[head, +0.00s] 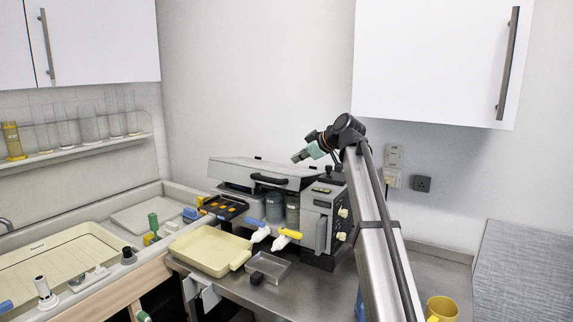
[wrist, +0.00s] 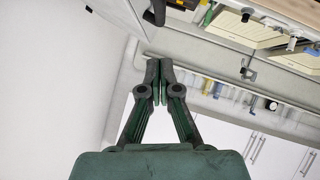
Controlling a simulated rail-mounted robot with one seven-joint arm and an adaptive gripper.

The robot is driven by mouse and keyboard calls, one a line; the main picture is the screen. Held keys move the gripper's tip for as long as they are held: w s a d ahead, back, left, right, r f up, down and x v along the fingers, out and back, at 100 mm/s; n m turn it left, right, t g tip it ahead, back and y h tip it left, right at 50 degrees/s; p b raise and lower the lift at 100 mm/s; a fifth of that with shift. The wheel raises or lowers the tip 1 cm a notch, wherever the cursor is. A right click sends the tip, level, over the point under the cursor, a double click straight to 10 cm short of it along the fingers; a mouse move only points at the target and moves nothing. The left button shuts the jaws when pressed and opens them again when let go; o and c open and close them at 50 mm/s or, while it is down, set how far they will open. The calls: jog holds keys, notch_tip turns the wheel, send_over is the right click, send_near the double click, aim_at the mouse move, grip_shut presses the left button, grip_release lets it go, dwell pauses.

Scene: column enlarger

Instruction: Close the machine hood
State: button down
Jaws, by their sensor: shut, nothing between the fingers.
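The machine (head: 318,215) stands on the metal counter against the back wall. Its pale grey hood (head: 245,171) is a wide flat lid with a black handle (head: 268,180) on the front edge. The hood sits above the body, with a gap below it where dark cylinders show; its exact angle is hard to tell. My gripper (head: 298,157) is above the hood's right part, apparently not touching it. In the wrist view my gripper (wrist: 158,72) has its dark green fingers together and empty. Part of the hood (wrist: 122,12) and its handle (wrist: 156,12) show at the top there.
A cream tray (head: 210,252), a small metal tray (head: 268,268) and blue- and yellow-capped white bottles (head: 286,238) are in front of the machine. A sink area (head: 60,255) is left. A yellow mug (head: 441,308) stands at right. Wall cabinets (head: 435,60) hang above.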

jog(key=p, duration=0.3)
send_near(274, 179)
jog(key=w+a+r, duration=0.2)
jog(key=a, duration=0.1)
jog(key=shift+w+a+f+p, duration=0.1)
jog(key=shift+w+f+p, duration=0.15)
jog(key=shift+f, duration=0.55)
jog(key=shift+w+a+f+p, duration=0.1)
jog(key=shift+w+f+p, duration=0.15)
jog(key=shift+f, duration=0.55)
jog(key=shift+w+a+f+p, duration=0.1)
jog(key=shift+w+f+p, duration=0.15)
jog(key=shift+f, duration=0.55)
notch_tip(274, 179, down, 8)
jog(key=n+b, duration=0.1)
jog(key=b, duration=0.6)
jog(key=s+d+r+b, duration=0.2)
jog(key=s+d+r, duration=0.3)
jog(key=s+r, duration=0.3)
jog(key=shift+s+t, duration=0.4)
jog(key=shift+s, duration=0.55)
